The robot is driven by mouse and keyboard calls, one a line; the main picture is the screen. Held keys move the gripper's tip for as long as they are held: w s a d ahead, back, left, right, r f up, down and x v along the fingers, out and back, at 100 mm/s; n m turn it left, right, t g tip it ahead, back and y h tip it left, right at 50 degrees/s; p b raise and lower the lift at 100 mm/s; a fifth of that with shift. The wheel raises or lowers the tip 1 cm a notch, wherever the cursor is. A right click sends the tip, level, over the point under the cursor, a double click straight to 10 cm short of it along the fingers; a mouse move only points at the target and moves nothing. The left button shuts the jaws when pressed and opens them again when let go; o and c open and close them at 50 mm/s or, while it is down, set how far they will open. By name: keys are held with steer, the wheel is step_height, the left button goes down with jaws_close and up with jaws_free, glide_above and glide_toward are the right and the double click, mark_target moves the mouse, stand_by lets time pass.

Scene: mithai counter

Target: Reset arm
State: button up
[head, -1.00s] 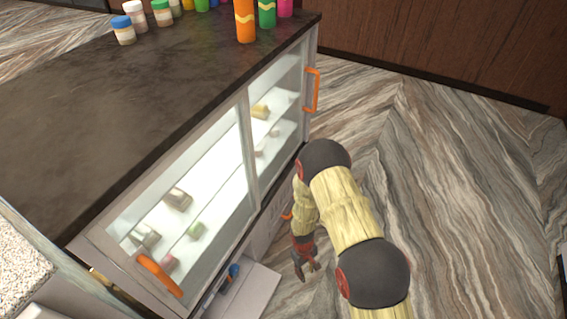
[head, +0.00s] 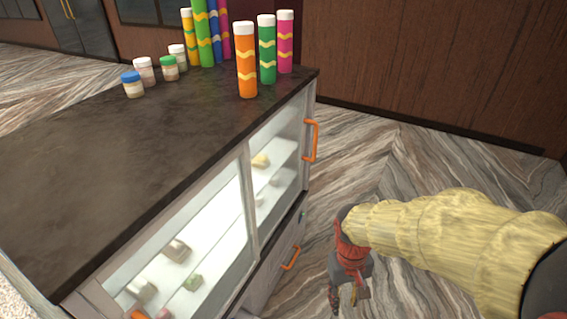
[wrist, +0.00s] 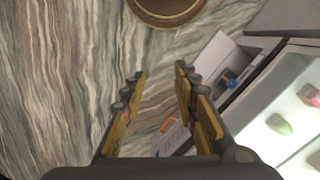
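My gripper (head: 345,300) hangs low over the floor at the right of the counter in the head view, pointing down, clear of the cabinet front. In the wrist view its two fingers (wrist: 159,74) are spread apart with only floor between the tips, so it is open and empty. My arm reaches in from the right edge of the head view.
The glass display counter (head: 95,150) fills the left, with jars and tall tubes on top. Orange handles (head: 312,140) (head: 291,258) jut from its front. An open drawer (wrist: 218,56) holding a blue-topped item (wrist: 230,80) shows in the wrist view. Floor right of it is free.

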steer(key=s+d+r+m+t, duration=0.1)
steer(key=s+r+t, duration=0.2)
steer(key=r, duration=0.7)
steer(key=s+d+r+m+t+p, duration=0.1)
steer(key=s+d+r+t, duration=0.1)
steer(key=r, duration=0.8)
steer(key=shift+s+d+t+y, duration=0.3)
steer(key=shift+s+t, duration=0.5)
steer(key=shift+t, duration=0.1)
steer(key=shift+a, duration=0.15)
